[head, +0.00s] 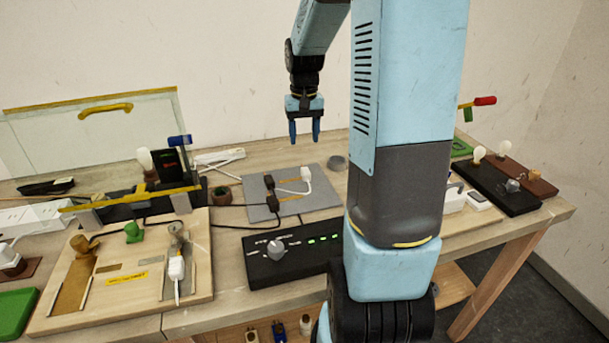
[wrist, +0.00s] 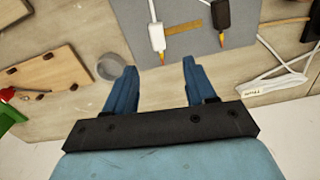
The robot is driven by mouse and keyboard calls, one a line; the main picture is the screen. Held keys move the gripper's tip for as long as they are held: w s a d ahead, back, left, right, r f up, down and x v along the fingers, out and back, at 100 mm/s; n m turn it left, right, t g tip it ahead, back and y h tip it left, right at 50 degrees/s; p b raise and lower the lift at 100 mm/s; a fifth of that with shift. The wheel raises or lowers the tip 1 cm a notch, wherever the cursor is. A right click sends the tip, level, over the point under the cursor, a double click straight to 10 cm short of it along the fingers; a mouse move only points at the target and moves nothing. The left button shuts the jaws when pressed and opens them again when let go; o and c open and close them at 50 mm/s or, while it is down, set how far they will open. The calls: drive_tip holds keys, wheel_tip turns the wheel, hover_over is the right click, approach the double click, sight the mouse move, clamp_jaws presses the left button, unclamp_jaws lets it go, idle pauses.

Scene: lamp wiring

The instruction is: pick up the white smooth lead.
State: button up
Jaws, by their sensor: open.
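A white lead with a white end piece (head: 305,175) lies on the grey mat (head: 322,200). In the wrist view its white end piece (wrist: 157,38) points toward my gripper, and its cord runs off the top edge. A dark lead end (wrist: 221,14) lies to its right on the mat. My gripper (head: 304,136) hangs above the table behind the mat, open and empty, fingers down. In the wrist view the white end piece shows just beyond the gap between my fingers (wrist: 160,68). A second, folded white lead (wrist: 270,84) with a label lies off the mat to the right.
A grey ring-shaped cup (wrist: 111,66) stands on the table close to the mat. A black control box (head: 290,255) with green lights stands in front of the mat. A wooden board (head: 120,295) with fittings fills the left. Bulb holders (head: 500,185) stand at the right.

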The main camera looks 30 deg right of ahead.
sight(305, 169)
wheel_tip(305, 169, down, 11)
drive_tip(key=shift+d+f, duration=0.1)
drive_tip(key=shift+d, duration=0.05)
idle(0.5)
drive_tip(key=shift+c, duration=0.3)
clamp_jaws()
